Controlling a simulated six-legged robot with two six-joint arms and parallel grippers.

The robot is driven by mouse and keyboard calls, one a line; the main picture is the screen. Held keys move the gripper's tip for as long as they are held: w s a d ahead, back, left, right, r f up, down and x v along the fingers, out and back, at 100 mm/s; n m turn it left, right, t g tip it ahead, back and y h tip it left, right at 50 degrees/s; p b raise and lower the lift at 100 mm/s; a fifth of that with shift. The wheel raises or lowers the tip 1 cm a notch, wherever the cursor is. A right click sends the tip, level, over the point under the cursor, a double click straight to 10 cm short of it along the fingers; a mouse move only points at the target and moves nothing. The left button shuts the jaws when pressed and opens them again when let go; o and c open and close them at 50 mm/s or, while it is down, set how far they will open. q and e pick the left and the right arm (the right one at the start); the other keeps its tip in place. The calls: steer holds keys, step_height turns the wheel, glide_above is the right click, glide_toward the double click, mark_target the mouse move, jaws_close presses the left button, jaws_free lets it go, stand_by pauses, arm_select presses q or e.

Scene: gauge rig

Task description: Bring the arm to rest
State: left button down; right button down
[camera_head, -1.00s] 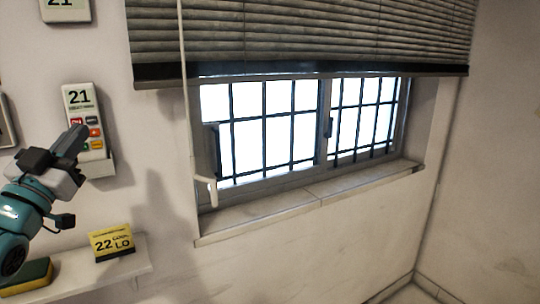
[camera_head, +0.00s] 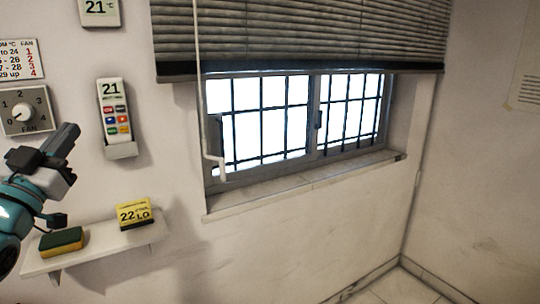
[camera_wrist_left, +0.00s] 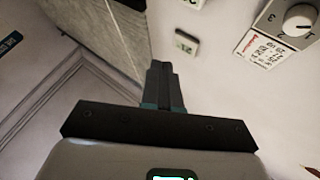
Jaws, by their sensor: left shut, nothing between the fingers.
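My left gripper (camera_head: 66,140) is at the left edge of the head view, pointing up and to the right. It is shut and empty. It is in front of the wall, left of the remote control (camera_head: 114,108) in its holder and below the fan dial (camera_head: 22,112). In the left wrist view the same gripper (camera_wrist_left: 162,68) has its fingers together with nothing between them. My right gripper is not in view.
A shelf (camera_head: 98,249) holds a sponge (camera_head: 61,242) and a yellow 22 LO card (camera_head: 134,214). A barred window (camera_head: 258,118) has a half-lowered blind (camera_head: 300,35) and a hanging wand (camera_head: 202,90). A thermostat (camera_head: 100,12) and a fan chart (camera_head: 20,60) are on the wall.

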arm_select(q)
steer(key=w+d+f+n+g+h+p, duration=0.1)
steer(key=w+d+f+g, duration=0.2)
steer(key=f, duration=0.7)
steer(key=w+d+f+g, duration=0.1)
steer(key=w+d+f, duration=0.2)
steer(key=w+f, duration=0.5)
steer(key=s+d+f+n+g+p, duration=0.1)
steer(key=s+d+f+g, duration=0.15)
steer(key=f, duration=0.85)
steer(key=s+d+f+n+g, duration=0.1)
steer(key=d+f+g, duration=0.25)
steer(key=f, duration=0.65)
steer(key=s+d+f+n+g+p, duration=0.1)
steer(key=s+d+f+g, duration=0.3)
steer(key=s+f, duration=0.55)
steer(key=s+d+f+n+g, duration=0.1)
steer(key=s+d+f+g, duration=0.35)
steer(key=f, duration=0.85)
steer(key=s+d+f+g, duration=0.1)
steer(key=s+f+g, duration=0.1)
steer(key=s, duration=0.8)
steer(key=s+d+f+g, duration=0.2)
steer(key=s+f, duration=0.1)
steer(key=s, duration=0.7)
steer(key=shift+s+n+g+h, duration=0.2)
steer(key=shift+n+g+h, duration=0.1)
steer(key=shift+n+g, duration=0.1)
